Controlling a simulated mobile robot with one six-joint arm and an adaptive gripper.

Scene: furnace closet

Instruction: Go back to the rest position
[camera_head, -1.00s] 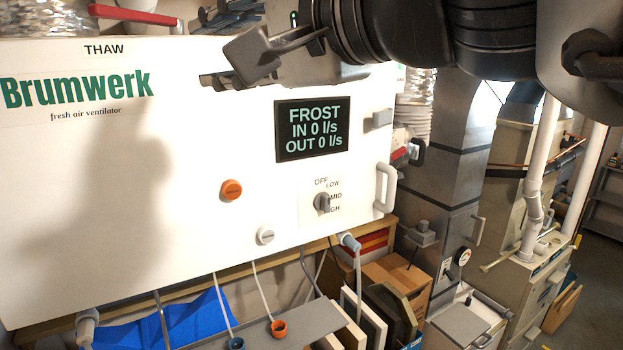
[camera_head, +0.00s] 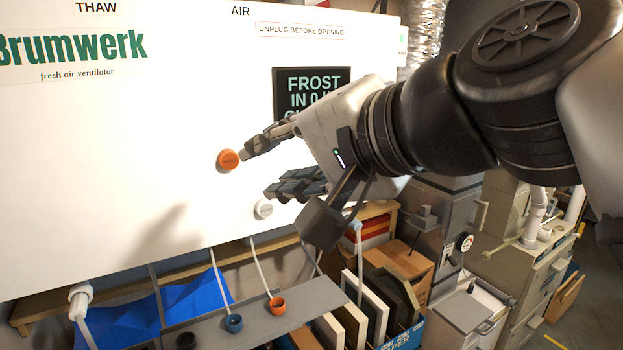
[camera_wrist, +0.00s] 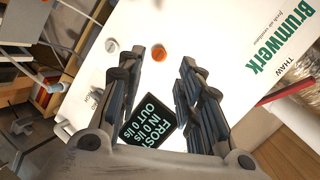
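My gripper (camera_head: 255,170) is in front of the white Brumwerk ventilator panel (camera_head: 120,160). Its two fingers are spread apart with nothing between them. In the head view the upper fingertip lies close to the orange knob (camera_head: 228,160); I cannot tell whether it touches. The lower finger is near the white knob (camera_head: 264,208). In the wrist view the open fingers (camera_wrist: 170,65) frame the panel, with the orange knob (camera_wrist: 159,53) between their tips. The display (camera_head: 305,90) reads FROST and is partly covered by my gripper. The OFF/LOW/MID/HIGH dial is hidden behind it.
Boxes and filter panels (camera_head: 365,310) stand at lower right. A metal duct and cabinet (camera_head: 440,235) stand right of the panel. Floor shows at far right.

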